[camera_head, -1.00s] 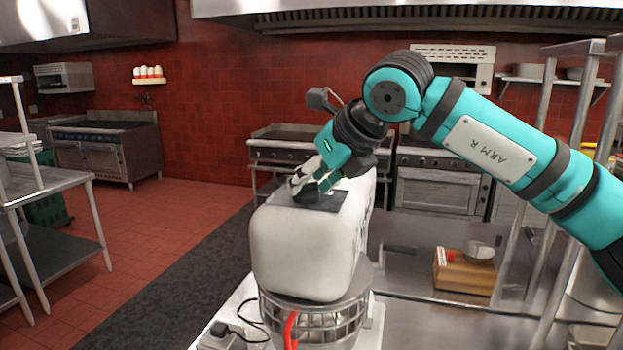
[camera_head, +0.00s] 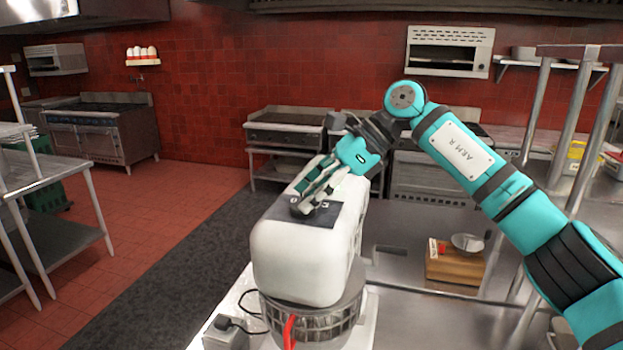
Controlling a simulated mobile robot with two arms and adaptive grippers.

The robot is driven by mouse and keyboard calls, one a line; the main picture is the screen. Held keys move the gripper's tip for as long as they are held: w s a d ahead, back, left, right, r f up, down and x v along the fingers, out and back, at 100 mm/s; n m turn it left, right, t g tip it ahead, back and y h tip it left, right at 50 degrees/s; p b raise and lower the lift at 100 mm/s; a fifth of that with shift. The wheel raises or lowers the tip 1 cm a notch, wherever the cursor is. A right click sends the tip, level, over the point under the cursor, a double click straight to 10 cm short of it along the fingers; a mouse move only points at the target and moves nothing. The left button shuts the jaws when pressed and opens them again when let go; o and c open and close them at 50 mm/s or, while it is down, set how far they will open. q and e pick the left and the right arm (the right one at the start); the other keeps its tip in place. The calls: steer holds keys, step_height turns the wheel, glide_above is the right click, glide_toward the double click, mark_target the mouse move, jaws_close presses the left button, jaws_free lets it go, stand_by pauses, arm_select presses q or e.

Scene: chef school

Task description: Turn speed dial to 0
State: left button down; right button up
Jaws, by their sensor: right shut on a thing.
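The white stand mixer (camera_head: 303,262) stands on the steel counter in the middle of the head view. The dark control panel (camera_head: 347,214) is on top of its head. The speed dial (camera_head: 301,207) is a dark knob at the panel's left front part, partly covered by my fingers. My right gripper (camera_head: 308,203) reaches down from the upper right, with its fingertips shut on the dial. Small white marks show on the panel beside the fingers, too small to read fully. My left gripper is not in view.
The wire bowl guard (camera_head: 318,325) and a red handle (camera_head: 289,332) are below the mixer head. A wooden block (camera_head: 452,269) with a metal bowl (camera_head: 466,243) stands on the counter at right.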

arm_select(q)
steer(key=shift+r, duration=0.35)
arm_select(e)
steer(key=shift+w+r+n+g, duration=0.1)
steer(key=shift+w+n+g, duration=0.05)
steer(key=shift+n+g, duration=0.6)
steer(key=shift+w+n+g, duration=0.1)
steer(key=shift+n+g, duration=0.45)
steer(key=shift+n, duration=0.4)
steer(key=shift+n+g+h, duration=0.3)
steer(key=shift+n+g, duration=0.1)
steer(key=shift+n, duration=0.1)
steer(key=o, duration=1.2)
steer(key=shift+c, duration=0.2)
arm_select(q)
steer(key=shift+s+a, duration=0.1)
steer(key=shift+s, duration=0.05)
arm_select(e)
steer(key=shift+m+t, duration=0.3)
steer(key=shift+m, duration=0.1)
